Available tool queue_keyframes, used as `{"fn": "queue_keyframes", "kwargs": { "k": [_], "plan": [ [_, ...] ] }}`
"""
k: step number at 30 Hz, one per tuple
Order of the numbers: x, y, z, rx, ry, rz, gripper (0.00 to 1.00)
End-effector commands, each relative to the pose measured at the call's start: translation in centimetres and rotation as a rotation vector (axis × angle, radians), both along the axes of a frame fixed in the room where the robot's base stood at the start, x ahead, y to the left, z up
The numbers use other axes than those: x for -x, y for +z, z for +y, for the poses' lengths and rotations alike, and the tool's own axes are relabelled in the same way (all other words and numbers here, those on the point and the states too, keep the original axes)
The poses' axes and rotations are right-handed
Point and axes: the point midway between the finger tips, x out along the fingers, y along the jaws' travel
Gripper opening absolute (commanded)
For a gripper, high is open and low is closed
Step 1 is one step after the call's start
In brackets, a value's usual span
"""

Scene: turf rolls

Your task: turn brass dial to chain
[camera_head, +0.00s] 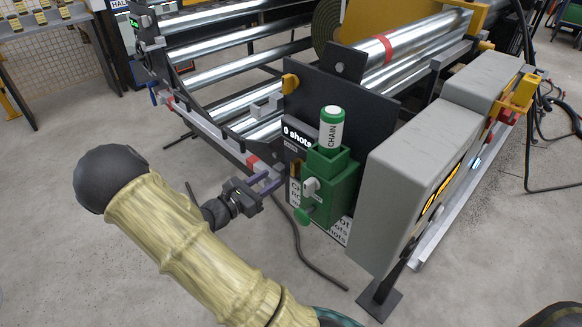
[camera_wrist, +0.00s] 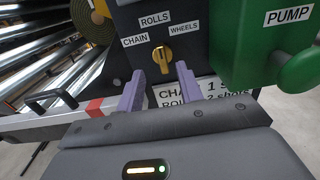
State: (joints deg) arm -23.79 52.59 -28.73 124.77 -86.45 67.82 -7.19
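The brass dial (camera_wrist: 162,54) is on a dark panel in the wrist view, with the labels CHAIN (camera_wrist: 135,40) at its left, ROLLS (camera_wrist: 155,19) above and WHEELS (camera_wrist: 184,33) at its upper right. Its grip looks roughly upright, towards ROLLS, but its exact pointing is hard to tell. My gripper (camera_wrist: 160,70) is open, its two purple fingers just below the dial, one to each side, with nothing between them. I cannot tell how far the tips are from the panel.
The green pump unit (camera_head: 333,185) carries a canister (camera_head: 331,130) marked CHAIN. In the wrist view the green PUMP housing (camera_wrist: 262,40) and its round knob (camera_wrist: 299,72) are close at the right. Grey boxes (camera_head: 405,190) stand further right. Metal rollers (camera_head: 235,73) lie behind.

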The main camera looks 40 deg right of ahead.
Motion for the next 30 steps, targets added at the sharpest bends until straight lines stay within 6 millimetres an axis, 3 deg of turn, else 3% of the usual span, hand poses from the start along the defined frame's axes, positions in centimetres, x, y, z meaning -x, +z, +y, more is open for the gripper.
{"fn": "queue_keyframes", "kwargs": {
  "k": [15, 27, 30],
  "plan": [
    [-0.6, -0.1, -8.6, 0.000, -0.003, -0.001, 0.36],
    [-0.7, 0.0, -9.4, 0.000, 0.000, 0.000, 0.36],
    [-0.7, 0.0, -9.4, 0.000, 0.000, 0.000, 0.17]
  ]
}}
